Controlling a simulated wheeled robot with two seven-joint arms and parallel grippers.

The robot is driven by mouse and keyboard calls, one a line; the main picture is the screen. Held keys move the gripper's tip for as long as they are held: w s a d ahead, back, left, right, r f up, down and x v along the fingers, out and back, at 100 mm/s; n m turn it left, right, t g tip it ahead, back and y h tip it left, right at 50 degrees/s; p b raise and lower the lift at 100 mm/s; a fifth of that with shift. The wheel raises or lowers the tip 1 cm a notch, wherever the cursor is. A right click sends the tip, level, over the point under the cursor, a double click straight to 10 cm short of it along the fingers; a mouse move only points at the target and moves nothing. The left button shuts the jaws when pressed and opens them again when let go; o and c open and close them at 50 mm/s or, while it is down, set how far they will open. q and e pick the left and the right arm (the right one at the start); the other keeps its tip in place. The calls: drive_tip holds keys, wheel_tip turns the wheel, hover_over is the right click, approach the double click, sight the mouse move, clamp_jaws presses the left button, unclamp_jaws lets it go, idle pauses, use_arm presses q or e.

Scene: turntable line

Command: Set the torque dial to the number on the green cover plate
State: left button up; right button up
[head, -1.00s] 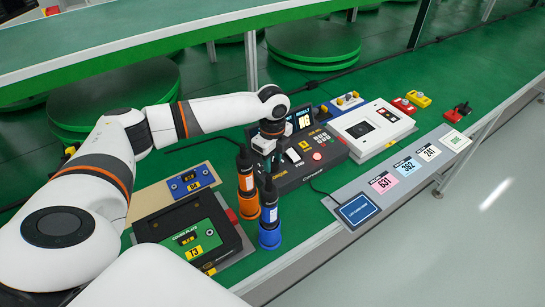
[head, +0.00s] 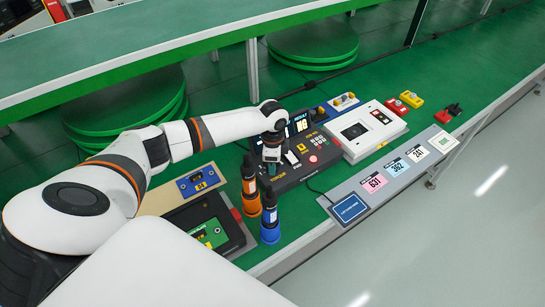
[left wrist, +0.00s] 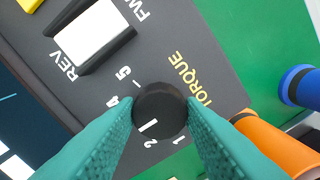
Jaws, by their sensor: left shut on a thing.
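The torque dial (left wrist: 160,108) is a round black knob on the dark control box (head: 300,178), beside yellow TORQUE lettering. In the left wrist view the teal fingers of my left gripper (left wrist: 160,116) are shut on the knob from both sides. The numbers 1, 2, 4 and 5 show around it; its white mark lies on its lower left side, near the 2. In the head view my left gripper (head: 269,168) is at the left end of the box. The green cover plate (head: 211,233) lies in a black tray, partly hidden by my white arm; its number is not readable now. My right gripper is not in view.
An orange-and-black driver (head: 250,195) and a blue-and-black driver (head: 269,222) stand close in front of the box. A blue plate (head: 198,181) lies to the left. A white device (head: 364,132) stands right of the box. Coloured number cards lie on a grey strip (head: 405,178).

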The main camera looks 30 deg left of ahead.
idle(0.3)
use_arm(q)
drive_tip(key=o, duration=1)
wheel_tip(320, 180, up, 12)
drive_tip(key=shift+r+b, duration=0.1)
drive_tip(key=shift+b, duration=0.65)
